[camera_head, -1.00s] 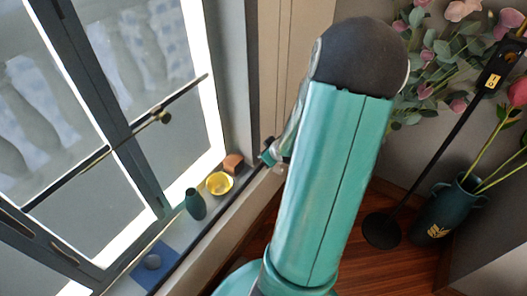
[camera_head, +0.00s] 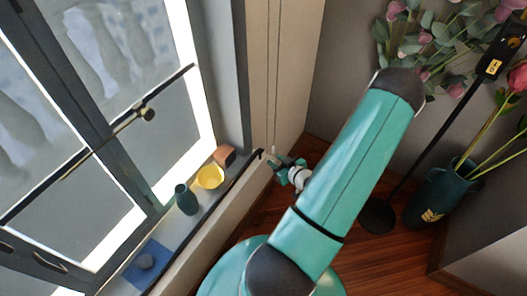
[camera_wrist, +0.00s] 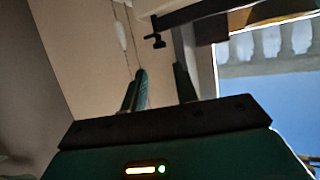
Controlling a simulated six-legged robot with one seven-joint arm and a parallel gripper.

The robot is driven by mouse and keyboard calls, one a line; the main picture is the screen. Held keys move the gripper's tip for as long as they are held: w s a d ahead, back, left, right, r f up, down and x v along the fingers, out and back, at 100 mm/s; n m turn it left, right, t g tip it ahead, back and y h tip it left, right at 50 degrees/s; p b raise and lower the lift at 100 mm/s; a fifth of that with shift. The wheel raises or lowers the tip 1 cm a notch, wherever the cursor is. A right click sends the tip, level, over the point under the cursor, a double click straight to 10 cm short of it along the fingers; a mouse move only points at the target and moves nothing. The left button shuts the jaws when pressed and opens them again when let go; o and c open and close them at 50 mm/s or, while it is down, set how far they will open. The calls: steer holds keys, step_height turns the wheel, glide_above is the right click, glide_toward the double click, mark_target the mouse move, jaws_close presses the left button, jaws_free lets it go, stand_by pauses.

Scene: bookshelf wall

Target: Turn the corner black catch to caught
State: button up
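A small black catch (camera_wrist: 156,40) shows in the wrist view, hanging at the left end of a dark bar, above and ahead of my fingers. In the head view, what looks like the same catch (camera_head: 261,154) is a small dark piece at the far end of the black rail along the sill, by the corner. My gripper (camera_head: 277,163) is just right of it in the head view. In the wrist view, my gripper's (camera_wrist: 162,84) two green fingers stand apart with nothing visible between them. The catch appears apart from the fingers; its exact turn is hard to tell.
On the window sill stand an orange-brown block (camera_head: 225,156), a yellow bowl (camera_head: 210,177), a dark green vase (camera_head: 186,200) and a blue mat (camera_head: 150,262). The window (camera_head: 90,130) has a long bar with a brass knob (camera_head: 148,114). A flower pot (camera_head: 438,195) stands right.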

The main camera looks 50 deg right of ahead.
mark_target(260, 150)
steer(key=x, duration=0.9)
steer(key=shift+w, duration=0.1)
jaws_close()
